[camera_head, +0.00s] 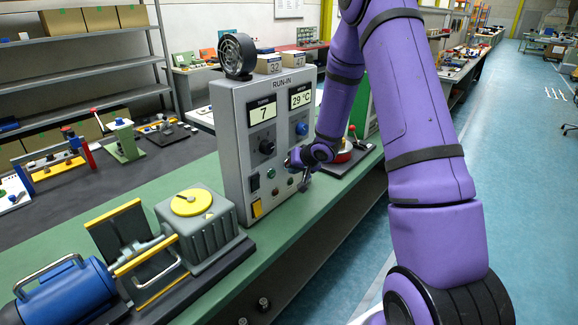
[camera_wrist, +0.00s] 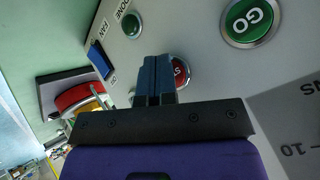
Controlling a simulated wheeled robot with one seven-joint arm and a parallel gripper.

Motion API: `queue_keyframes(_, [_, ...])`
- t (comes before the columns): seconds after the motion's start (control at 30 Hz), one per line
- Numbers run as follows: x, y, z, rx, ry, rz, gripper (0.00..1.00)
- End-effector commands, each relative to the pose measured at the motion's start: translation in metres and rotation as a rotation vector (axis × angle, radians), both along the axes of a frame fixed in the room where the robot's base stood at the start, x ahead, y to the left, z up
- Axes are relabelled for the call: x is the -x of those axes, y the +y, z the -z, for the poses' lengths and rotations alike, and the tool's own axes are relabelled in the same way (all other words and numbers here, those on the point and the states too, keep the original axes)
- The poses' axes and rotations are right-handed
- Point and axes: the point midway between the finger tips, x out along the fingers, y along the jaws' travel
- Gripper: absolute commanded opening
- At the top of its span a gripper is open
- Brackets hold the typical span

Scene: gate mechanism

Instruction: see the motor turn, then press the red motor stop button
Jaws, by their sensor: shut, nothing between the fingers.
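The grey RUN-IN panel (camera_head: 232,140) stands upright on the bench, its displays reading 7 and 29 °C. My gripper (camera_head: 304,184) is at the lower right of its face. In the wrist view my gripper (camera_wrist: 157,60) is shut and empty, its fingers partly covering the red button (camera_wrist: 182,73), whose lettering shows only in part. I cannot tell whether the fingertips touch it. The green GO button (camera_wrist: 250,20) is clear of the fingers. The blue motor (camera_head: 66,296) lies at the front left, beside a grey gearbox (camera_head: 214,236) with a yellow disc (camera_head: 191,203); turning cannot be judged from one frame.
A green lamp (camera_wrist: 131,25) and a blue fan switch (camera_wrist: 98,59) are near the fingers. A black fan (camera_head: 237,55) sits on the panel's top. A red round device (camera_head: 341,154) stands on the bench right of the panel. The blue floor (camera_head: 505,190) at right is open.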

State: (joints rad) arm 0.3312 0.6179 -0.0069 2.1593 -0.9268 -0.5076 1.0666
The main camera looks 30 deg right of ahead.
Motion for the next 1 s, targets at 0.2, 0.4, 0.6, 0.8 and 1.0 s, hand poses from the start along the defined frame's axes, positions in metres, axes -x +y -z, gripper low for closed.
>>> queue_keyframes(0.2, [0.007,-0.003,-0.001,0.000,-0.001,0.000,0.00])
queue_keyframes(0.4, [0.015,-0.006,0.000,-0.001,0.000,0.001,0.00])
queue_keyframes(0.6, [0.015,-0.006,0.000,0.000,0.000,0.000,0.00])
queue_keyframes(0.8, [0.017,-0.007,0.000,0.000,0.000,0.000,0.00])
queue_keyframes(1.0, [0.031,-0.012,0.000,0.000,0.000,0.002,0.00])
